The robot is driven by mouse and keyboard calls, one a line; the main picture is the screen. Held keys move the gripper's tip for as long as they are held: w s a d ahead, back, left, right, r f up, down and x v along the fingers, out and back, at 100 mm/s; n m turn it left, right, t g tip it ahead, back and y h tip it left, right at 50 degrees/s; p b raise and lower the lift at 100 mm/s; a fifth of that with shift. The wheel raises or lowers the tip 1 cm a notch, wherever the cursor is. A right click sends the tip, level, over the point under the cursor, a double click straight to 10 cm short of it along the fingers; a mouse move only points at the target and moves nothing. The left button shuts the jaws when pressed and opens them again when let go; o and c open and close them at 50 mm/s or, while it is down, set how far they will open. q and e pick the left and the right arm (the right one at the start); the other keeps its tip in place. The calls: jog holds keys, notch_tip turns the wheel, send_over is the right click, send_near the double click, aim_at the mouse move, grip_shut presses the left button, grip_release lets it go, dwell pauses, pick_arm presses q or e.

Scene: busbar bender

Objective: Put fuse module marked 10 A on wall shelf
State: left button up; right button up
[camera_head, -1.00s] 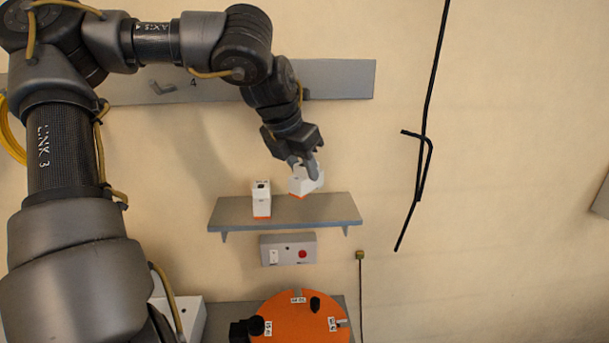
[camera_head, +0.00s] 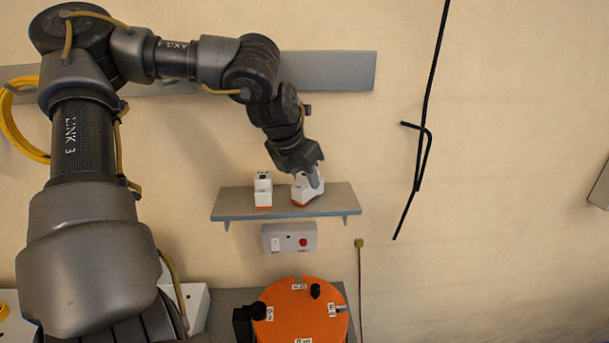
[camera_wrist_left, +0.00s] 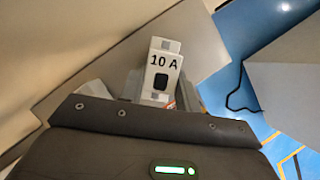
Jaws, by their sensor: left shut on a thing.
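The wall shelf (camera_head: 238,203) is a grey board on the wall in the head view. A white fuse module with an orange base (camera_head: 304,191) is held at the right part of the shelf. My left gripper (camera_head: 312,178) is shut on it from above. In the left wrist view this module (camera_wrist_left: 162,70) shows the mark 10 A and a black window. It looks at or just above the shelf surface; contact is unclear. A second white module with an orange base (camera_head: 263,190) stands upright on the shelf to the left. My right gripper is not in view.
A grey box with a red button (camera_head: 289,238) is on the wall under the shelf. An orange disc with labels (camera_head: 300,318) is below it. A black rod (camera_head: 430,100) hangs on the wall to the right. The shelf's right end is free.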

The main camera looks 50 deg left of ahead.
pick_arm(q)
jog(key=o, duration=1.1)
jog(key=shift+a+f, duration=0.1)
jog(key=shift+c, duration=0.2)
jog(key=shift+r+p, duration=0.3)
jog(key=shift+p, duration=0.05)
jog(key=shift+s+r+b, duration=0.1)
jog(key=shift+r+b, duration=0.15)
jog(key=shift+b, duration=0.1)
jog(key=b+v, duration=0.2)
jog(key=v, duration=0.9)
jog(key=shift+s, duration=0.1)
